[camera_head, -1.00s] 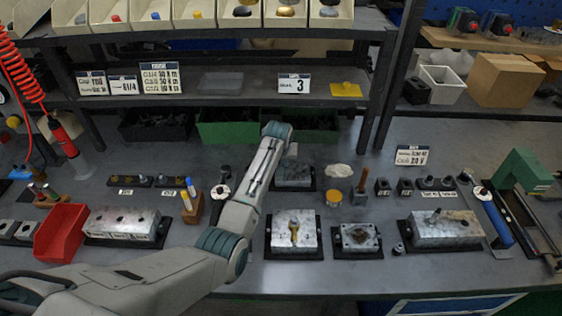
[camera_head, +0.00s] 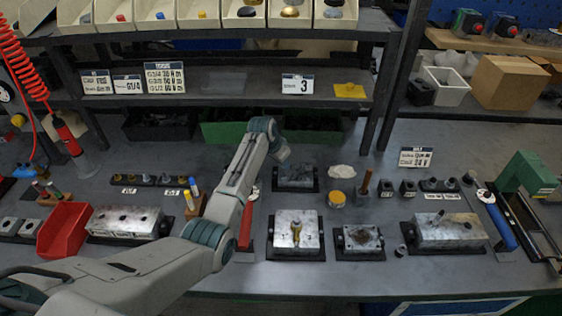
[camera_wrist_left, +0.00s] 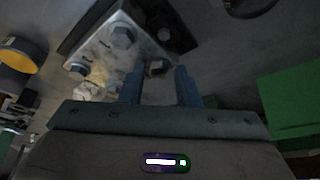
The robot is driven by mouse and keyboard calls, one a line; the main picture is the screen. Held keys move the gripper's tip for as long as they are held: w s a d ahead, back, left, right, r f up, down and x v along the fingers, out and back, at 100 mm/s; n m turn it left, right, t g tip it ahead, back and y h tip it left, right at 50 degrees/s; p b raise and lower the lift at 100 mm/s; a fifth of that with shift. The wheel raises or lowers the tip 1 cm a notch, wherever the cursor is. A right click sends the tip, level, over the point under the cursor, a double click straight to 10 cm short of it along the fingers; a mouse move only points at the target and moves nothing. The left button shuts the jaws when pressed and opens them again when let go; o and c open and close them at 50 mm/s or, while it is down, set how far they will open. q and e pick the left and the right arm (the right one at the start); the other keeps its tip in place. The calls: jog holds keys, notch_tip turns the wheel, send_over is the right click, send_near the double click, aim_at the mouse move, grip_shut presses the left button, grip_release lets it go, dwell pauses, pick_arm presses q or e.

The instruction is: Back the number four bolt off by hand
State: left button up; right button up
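The metal block with bolts (camera_head: 296,174) sits on a dark base at the back of the bench. In the left wrist view the block (camera_wrist_left: 135,52) carries several hex bolts; its number marks are too small to read. One bolt (camera_wrist_left: 158,68) is at its near edge, just ahead of the gap between my left gripper's fingertips (camera_wrist_left: 160,72). The fingers are apart, and I see nothing clamped between them. I cannot tell whether they touch the bolt. In the head view my left wrist hangs over the block's left part and hides some of it. My right gripper is out of view.
A silver block with a brass fitting (camera_head: 297,233) and a smaller block (camera_head: 359,239) stand in front. A yellow-topped tin (camera_head: 336,199) and a brown-handled tool (camera_head: 363,183) are to the right. A green bin (camera_head: 222,133) stands behind. A red-handled tool (camera_head: 246,222) lies beside my arm.

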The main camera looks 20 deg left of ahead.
pick_arm(q)
jog(key=shift+p, duration=0.35)
dwell(0.4)
grip_shut()
jog(key=n, duration=0.1)
jog(key=n+y, duration=0.1)
jog(key=n, duration=0.3)
jog(key=shift+s+d+t+y, duration=0.1)
jog(key=shift+d+t+y, duration=0.2)
jog(key=shift+d+y, duration=0.1)
jog(key=n, duration=0.2)
jog(key=n+y, duration=0.1)
jog(key=n, duration=0.1)
jog(key=n+y, duration=0.1)
jog(key=shift+d+n, duration=0.25)
jog(key=shift+n, duration=0.15)
jog(key=n, duration=0.2)
jog(key=n+g+y, duration=0.2)
jog(key=n, duration=0.1)
jog(key=shift+w+d+n, duration=0.2)
jog(key=shift+w+n, duration=0.1)
jog(key=n, duration=0.1)
jog(key=n+g, duration=0.1)
jog(key=n, duration=0.1)
jog(key=n+g, duration=0.1)
jog(key=n, duration=0.1)
jog(key=shift+w+d+y, duration=0.1)
jog(key=shift+w+y, duration=0.15)
jog(key=shift+y, duration=0.15)
